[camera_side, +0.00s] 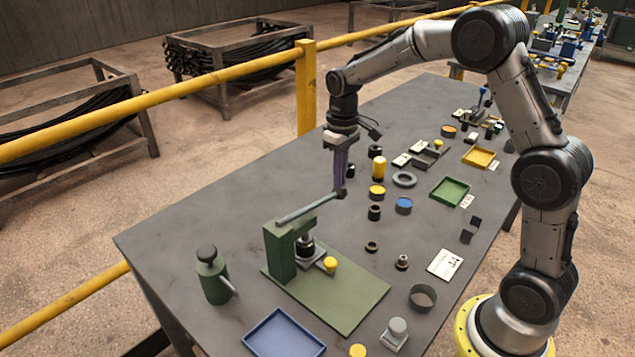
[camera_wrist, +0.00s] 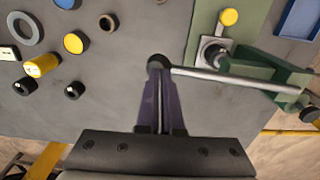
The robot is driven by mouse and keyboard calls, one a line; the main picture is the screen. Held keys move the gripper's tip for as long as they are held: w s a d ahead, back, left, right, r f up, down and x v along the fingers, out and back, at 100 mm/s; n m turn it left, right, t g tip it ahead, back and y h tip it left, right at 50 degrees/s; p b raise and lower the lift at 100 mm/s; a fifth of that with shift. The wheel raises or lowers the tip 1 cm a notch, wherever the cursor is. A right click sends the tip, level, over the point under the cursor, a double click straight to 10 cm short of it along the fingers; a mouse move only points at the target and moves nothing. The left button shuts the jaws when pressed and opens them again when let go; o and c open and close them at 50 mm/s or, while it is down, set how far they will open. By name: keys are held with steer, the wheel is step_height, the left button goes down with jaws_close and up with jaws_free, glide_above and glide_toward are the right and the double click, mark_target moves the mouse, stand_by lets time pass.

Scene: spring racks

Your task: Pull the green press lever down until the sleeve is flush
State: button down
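The green press (camera_side: 281,252) stands on a green base plate (camera_side: 352,300) near the table's front left. Its grey metal lever (camera_side: 308,208) slopes up to the right and ends in a black knob (camera_wrist: 157,62). My gripper (camera_side: 340,188) points down at this knob. In the wrist view my gripper's purple fingers (camera_wrist: 158,84) are close together, and their tips meet or overlap the knob's edge without visibly straddling it. The sleeve (camera_side: 305,245), a small dark and grey cylinder, sits under the press head; how deep it sits cannot be told.
A yellow knob (camera_side: 330,264) is on the press fixture. A green bottle-like tool (camera_side: 211,274) stands left of it, and a blue tray (camera_side: 284,335) lies in front. Several rings, caps and a green tray (camera_side: 450,191) lie to the right. The table's left back is clear.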

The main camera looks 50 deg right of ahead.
step_height(320, 180, up, 13)
stand_by(1.9)
steer(key=s+a+r+t, duration=0.2)
steer(key=s+a+r, duration=0.15)
steer(key=s, duration=0.45)
steer(key=s+a+r+t, duration=0.1)
steer(key=s+a+r, duration=0.1)
steer(key=s+r, duration=0.4)
steer(key=s+a+f+t, duration=0.1)
steer(key=s+f+t, duration=0.1)
steer(key=s+f, duration=0.9)
steer(key=shift+s+a+f+t, duration=0.25)
steer(key=shift+s+a+t, duration=0.05)
steer(key=shift+s, duration=0.75)
